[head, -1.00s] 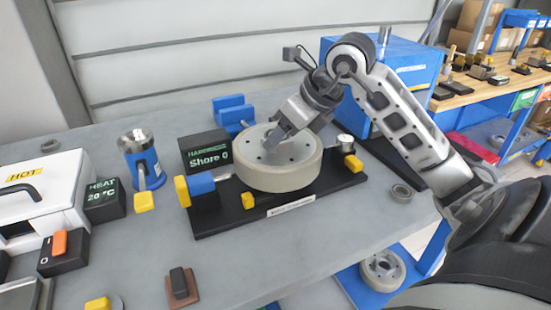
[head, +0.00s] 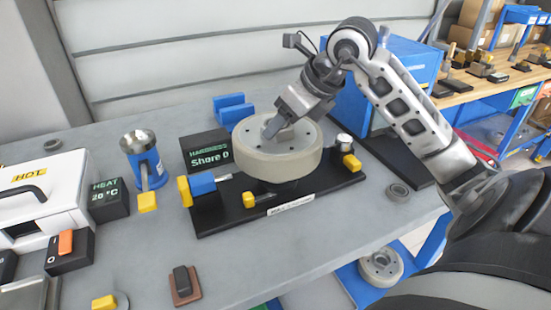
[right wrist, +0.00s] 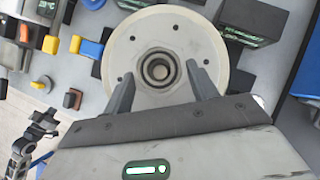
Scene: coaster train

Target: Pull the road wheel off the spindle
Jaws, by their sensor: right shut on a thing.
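The pale road wheel (head: 278,165) has a grey face with small holes. It sits raised above the black fixture base (head: 225,221), with a dark gap under its rim. My right gripper (head: 277,128) comes down onto the hub and is shut on the wheel there. In the right wrist view the wheel (right wrist: 205,47) fills the top, with a finger on each side of the round hub (right wrist: 158,68). The spindle is hidden under the wheel, so I cannot tell whether it is clear. A grey arm end, apparently my left gripper (right wrist: 38,128), shows small at the lower left there.
The black hardness display (head: 207,152) stands close left of the wheel. A blue-yellow clamp (head: 200,186) and a silver knob (head: 344,142) sit on the base. A blue cabinet (head: 400,65) stands behind my right arm. The front of the grey table (head: 235,260) is mostly clear.

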